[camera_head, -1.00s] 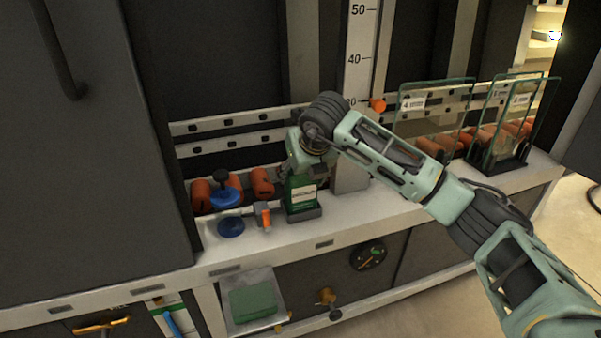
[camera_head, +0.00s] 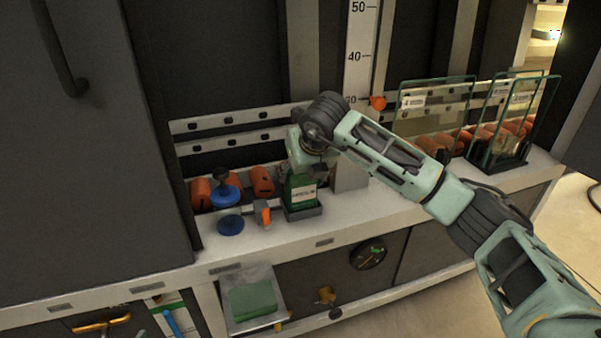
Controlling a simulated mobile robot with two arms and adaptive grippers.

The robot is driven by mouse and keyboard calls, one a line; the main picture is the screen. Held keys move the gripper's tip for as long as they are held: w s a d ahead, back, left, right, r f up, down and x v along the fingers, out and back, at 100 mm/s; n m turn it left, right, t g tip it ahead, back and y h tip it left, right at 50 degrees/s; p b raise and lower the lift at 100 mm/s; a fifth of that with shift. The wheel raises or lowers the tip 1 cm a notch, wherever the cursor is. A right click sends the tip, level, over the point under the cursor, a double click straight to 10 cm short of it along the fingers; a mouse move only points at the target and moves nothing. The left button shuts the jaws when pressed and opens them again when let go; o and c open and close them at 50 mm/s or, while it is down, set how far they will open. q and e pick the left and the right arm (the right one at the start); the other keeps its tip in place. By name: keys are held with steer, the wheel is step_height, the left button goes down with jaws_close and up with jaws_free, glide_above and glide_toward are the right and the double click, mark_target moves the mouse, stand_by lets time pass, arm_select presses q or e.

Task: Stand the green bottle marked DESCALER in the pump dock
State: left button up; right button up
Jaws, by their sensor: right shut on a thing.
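The green bottle (camera_head: 301,192) with a white label stands upright at the grey pump dock (camera_head: 304,214) on the white ledge. Its lower end is behind the dock's front wall; I cannot tell if it rests on the floor of the dock. My right gripper (camera_head: 305,170) is at the bottle's upper part and shut on it, hiding the top. The fingertips are hard to make out at this size. My left gripper is not in view.
Left of the dock are a small orange-topped fitting (camera_head: 264,214), a blue knob (camera_head: 225,196), a blue disc (camera_head: 231,225) and orange rollers (camera_head: 262,182). Glass panes (camera_head: 432,112) stand at the right. A scale (camera_head: 357,55) rises behind my wrist.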

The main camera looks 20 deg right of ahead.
steer(key=o, duration=1.8)
steer(key=shift+f, duration=0.15)
steer(key=v, duration=1.2)
